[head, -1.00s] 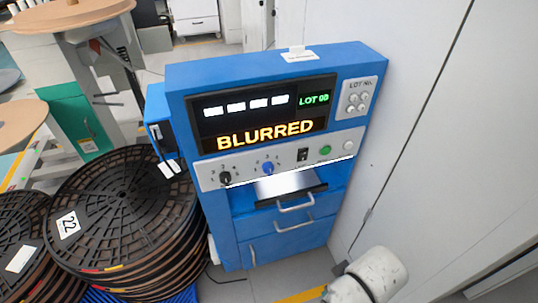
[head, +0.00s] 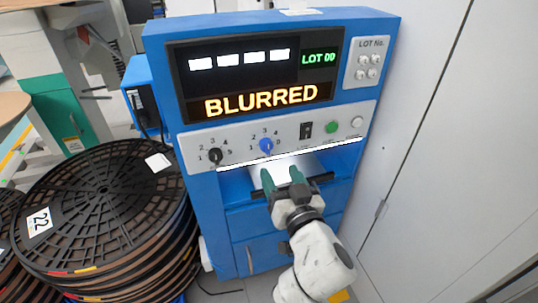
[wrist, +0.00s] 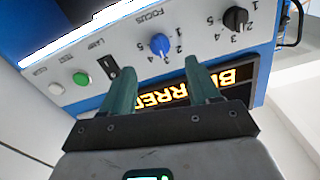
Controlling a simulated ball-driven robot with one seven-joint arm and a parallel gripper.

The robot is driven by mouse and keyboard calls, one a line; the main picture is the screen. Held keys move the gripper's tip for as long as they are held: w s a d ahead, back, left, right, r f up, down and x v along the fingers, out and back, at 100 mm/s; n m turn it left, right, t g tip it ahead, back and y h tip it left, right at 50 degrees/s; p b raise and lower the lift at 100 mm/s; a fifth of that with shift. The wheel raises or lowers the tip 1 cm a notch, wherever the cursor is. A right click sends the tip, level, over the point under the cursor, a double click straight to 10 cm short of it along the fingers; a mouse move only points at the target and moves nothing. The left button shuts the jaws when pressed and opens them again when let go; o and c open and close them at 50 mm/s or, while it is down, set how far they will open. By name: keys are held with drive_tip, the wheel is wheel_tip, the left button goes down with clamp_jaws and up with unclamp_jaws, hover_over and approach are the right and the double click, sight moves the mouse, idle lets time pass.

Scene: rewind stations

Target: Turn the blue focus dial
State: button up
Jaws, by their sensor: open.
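The blue focus dial (head: 266,145) sits on the grey control strip (head: 235,150) of a blue machine, with small numerals around it. The wrist view shows it upside down (wrist: 159,44) beside the word FOCUS. I cannot tell exactly where its pointer stands. My gripper (head: 282,177) is open and empty, its green fingers pointing at the machine just below the dial in the head view. The display (head: 262,101) reads BLURRED in orange.
A black dial (head: 216,156) is left of the blue one; a black lamp switch (head: 305,130), a green button (head: 332,127) and a white button (head: 357,122) are to its right. A lit slot lies below the strip. Stacked black reels (head: 100,205) stand left, a pale wall right.

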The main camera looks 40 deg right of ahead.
sight(268, 151)
drive_tip(key=x, duration=0.9)
drive_tip(key=shift+p, duration=0.3)
drive_tip(key=c, duration=1)
